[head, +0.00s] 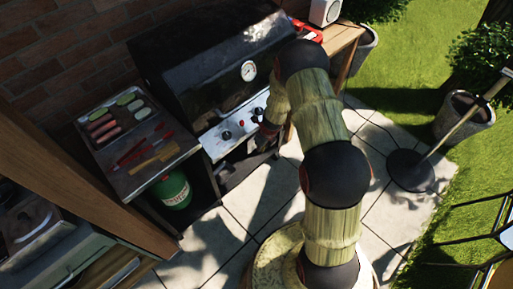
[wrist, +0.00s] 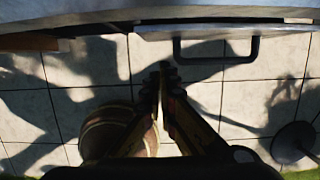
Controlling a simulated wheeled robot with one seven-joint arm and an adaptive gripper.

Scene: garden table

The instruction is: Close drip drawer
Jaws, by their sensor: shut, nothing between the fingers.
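The drip drawer (wrist: 150,35) shows in the wrist view as a pale grey front at the top, under the grill's edge, with a black bar handle (wrist: 216,60). How far it stands out from the grill is hard to tell. My gripper (wrist: 163,70) is shut and empty, its fingertips below and left of the handle in the picture, apart from it. In the head view the black grill (head: 205,60) has its lid down. My gripper (head: 268,130) is by its front panel there, mostly hidden by my arm. The drawer is in shadow below that panel.
A side shelf (head: 160,180) left of the grill holds food and red-handled tools. A green gas bottle (head: 174,190) stands beneath it. A wooden counter (head: 80,175) is at the left. The paved floor (head: 225,235) before the grill is clear. A parasol base (head: 410,170) stands at the right.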

